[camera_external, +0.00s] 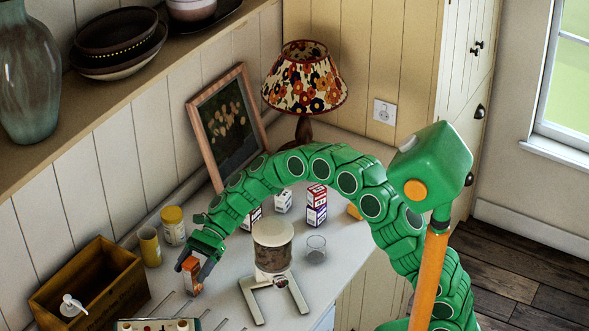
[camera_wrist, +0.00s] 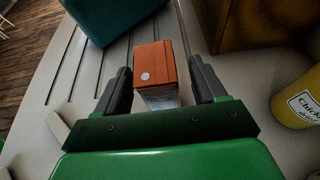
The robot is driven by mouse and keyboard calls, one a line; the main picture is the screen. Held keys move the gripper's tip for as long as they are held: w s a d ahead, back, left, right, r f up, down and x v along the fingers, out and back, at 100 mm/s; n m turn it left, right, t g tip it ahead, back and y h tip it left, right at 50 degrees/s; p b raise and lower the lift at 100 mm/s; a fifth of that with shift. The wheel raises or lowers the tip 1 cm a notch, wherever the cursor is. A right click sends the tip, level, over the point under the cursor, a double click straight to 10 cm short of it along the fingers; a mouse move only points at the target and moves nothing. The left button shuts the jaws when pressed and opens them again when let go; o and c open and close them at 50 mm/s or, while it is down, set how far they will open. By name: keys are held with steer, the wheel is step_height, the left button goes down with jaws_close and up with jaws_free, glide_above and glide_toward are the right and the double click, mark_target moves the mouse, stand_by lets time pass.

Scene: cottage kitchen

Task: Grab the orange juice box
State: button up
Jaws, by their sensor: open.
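The orange juice box (camera_external: 192,278) is a small carton with an orange top, upright on the counter near the wooden crate. In the wrist view the box (camera_wrist: 155,65) stands between the two dark fingers, with its orange top and part of a pale side showing. My gripper (camera_wrist: 160,75) is open around it, with a small gap at the right finger and a gap at the left finger. In the external view my gripper (camera_external: 195,266) reaches down over the box and partly hides it.
A wooden crate (camera_external: 100,290) with a white pump bottle (camera_external: 72,304) stands left of the box. A yellow tin (camera_external: 173,225) and yellow cup (camera_external: 149,246) are behind. A teal object (camera_wrist: 110,15) is close by.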

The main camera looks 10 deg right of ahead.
steer(key=shift+s+a, duration=0.15)
steer(key=c, duration=1.2)
